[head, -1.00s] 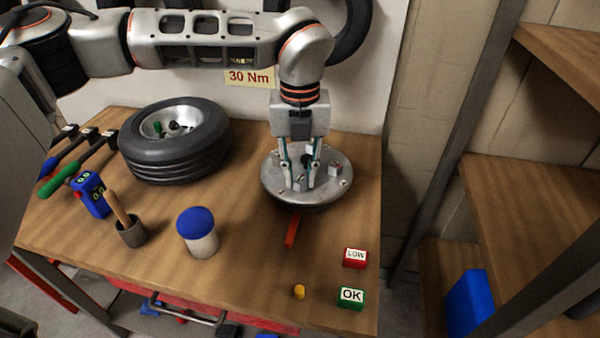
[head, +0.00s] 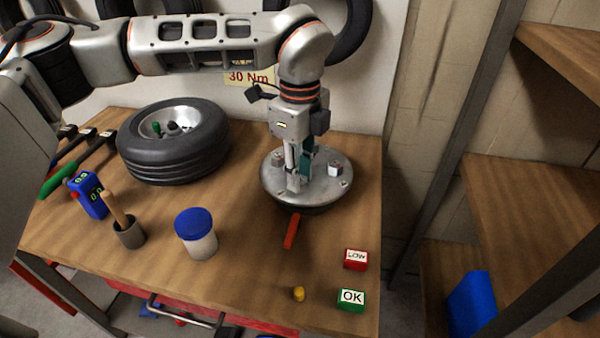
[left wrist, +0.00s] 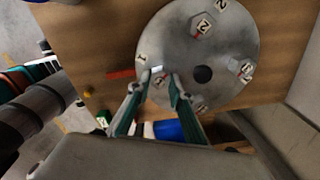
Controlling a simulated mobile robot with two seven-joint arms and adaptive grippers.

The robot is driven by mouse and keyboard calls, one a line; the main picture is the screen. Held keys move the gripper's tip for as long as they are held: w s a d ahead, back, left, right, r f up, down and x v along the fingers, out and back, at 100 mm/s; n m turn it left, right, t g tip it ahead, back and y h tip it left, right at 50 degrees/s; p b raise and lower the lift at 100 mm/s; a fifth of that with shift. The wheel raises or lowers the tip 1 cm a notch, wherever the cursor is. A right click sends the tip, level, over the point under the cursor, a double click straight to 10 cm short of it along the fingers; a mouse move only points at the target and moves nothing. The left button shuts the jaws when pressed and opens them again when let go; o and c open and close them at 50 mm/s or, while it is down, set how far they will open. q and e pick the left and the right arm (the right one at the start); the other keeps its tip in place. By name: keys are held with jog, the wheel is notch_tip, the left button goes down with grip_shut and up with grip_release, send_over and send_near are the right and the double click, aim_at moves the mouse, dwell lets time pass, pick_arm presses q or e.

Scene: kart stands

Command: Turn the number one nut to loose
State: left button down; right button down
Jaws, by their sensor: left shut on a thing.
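The round grey hub plate (head: 322,192) lies on the bench, with several nuts on it, such as one at its right (head: 334,169). The plate also shows in the left wrist view (left wrist: 180,35), with numbered tags around its face. In the head view the fingers mostly hide this nut. My right gripper is not in view.
A red bar (head: 291,232) lies in front of the plate. LOW (head: 355,259) and OK (head: 352,299) blocks sit front right, near a yellow piece (head: 298,294).

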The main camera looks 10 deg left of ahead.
pick_arm(q)
jog(key=n, duration=0.5)
jog(key=shift+n, duration=0.3)
dwell(0.4)
jog(key=c, duration=1.8)
grip_release()
notch_tip(320, 180, up, 12)
jog(key=shift+f, duration=0.1)
